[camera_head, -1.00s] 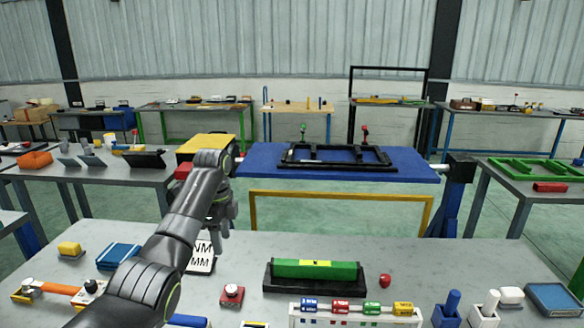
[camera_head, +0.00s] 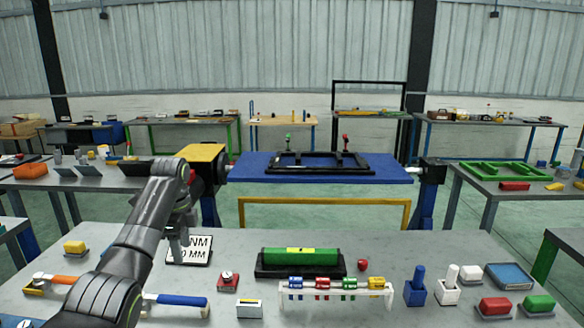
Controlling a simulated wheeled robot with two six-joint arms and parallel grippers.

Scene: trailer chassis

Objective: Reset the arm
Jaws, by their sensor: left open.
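My left arm (camera_head: 125,255) comes in from the lower left and reaches over the near grey table (camera_head: 400,250). Its left gripper (camera_head: 179,248) points down beside a black-framed card (camera_head: 196,251) with "NM" and "MM" lettering, and overlaps its left edge in the picture. The gripper is open and I see nothing held in it. Whether the fingertips touch the table cannot be told. My right gripper is out of view.
A green block on a black base (camera_head: 300,262), a coloured rack (camera_head: 335,289) and a blue-handled tool (camera_head: 181,300) lie on the near table. Beyond stands a blue table (camera_head: 380,172) with a black chassis frame (camera_head: 318,169). Green floor lies between tables.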

